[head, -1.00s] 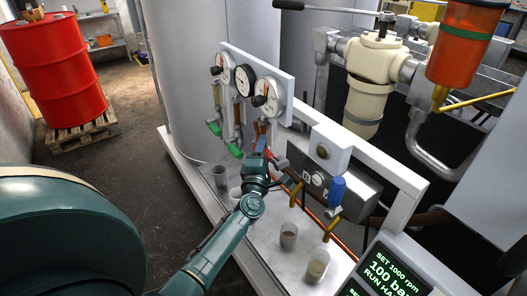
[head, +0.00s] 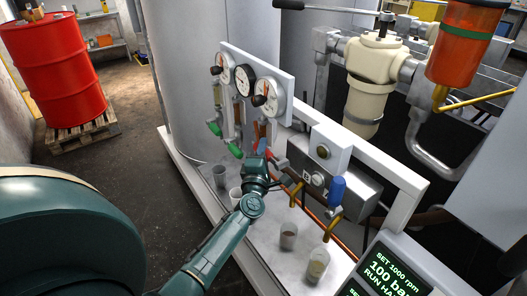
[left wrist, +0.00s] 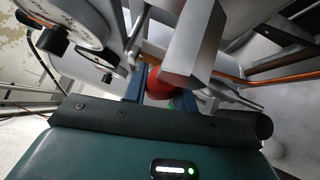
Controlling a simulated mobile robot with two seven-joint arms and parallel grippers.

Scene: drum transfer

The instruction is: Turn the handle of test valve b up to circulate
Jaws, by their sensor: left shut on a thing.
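A red handle (head: 269,155) sits at the left end of the grey valve box with a B and a further letter on its face. My left gripper (head: 264,148) is shut on this red handle, on the left side of the box. In the left wrist view, the red handle (left wrist: 158,84) shows between the two blue fingers (left wrist: 160,88), partly hidden by a grey block. The exact tilt of the red handle is hard to tell. My right gripper is not in view.
A panel of gauges (head: 243,80) stands just behind my left gripper, with green handles (head: 234,150) below it. Several cups, including one (head: 288,236), stand on the pale tray (head: 258,238). A white frame rail (head: 385,165) runs behind the box.

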